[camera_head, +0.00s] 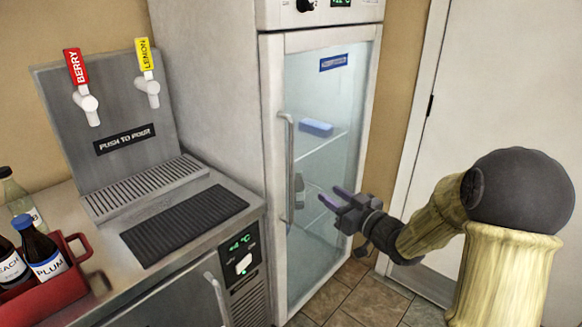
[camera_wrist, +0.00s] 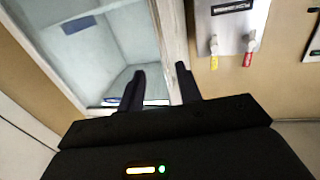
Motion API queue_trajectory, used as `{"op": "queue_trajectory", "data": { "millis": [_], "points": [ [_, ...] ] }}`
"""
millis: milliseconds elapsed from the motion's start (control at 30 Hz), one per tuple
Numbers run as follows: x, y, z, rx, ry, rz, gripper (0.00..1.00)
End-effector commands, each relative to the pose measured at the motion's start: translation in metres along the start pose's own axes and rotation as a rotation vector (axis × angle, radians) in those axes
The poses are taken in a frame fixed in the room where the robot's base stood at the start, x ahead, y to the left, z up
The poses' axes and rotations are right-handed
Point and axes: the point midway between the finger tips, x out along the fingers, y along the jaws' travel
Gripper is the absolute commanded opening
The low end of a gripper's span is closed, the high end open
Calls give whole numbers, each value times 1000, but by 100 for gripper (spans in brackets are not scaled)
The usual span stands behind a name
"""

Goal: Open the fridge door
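The fridge (camera_head: 270,60) stands in the middle of the head view. Its glass door (camera_head: 345,130) has a white frame and looks shut. The upright grey door handle (camera_head: 287,175) is on the door's left side. My gripper (camera_head: 328,196) is in front of the glass, to the right of the handle's lower half, with its fingers apart and pointing left. It looks empty and apart from the handle. In the wrist view, my two dark fingers (camera_wrist: 162,82) are spread before the pale door frame (camera_wrist: 174,40); I cannot make out the handle clearly there.
A steel counter (camera_head: 185,275) with a drink dispenser (camera_head: 110,125) stands left of the fridge. A red crate (camera_head: 62,290) with bottles is at its left end. A blue box (camera_head: 316,128) sits on a shelf inside the fridge. A white door (camera_head: 495,90) is at right.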

Motion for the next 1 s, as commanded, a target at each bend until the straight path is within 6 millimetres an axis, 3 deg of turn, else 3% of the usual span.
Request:
{"op": "queue_trajectory", "data": {
  "millis": [267,1000],
  "points": [
    [16,-3,0,0,0,-5,35],
    [143,-3,0,0,0,-4,35]
  ]
}}
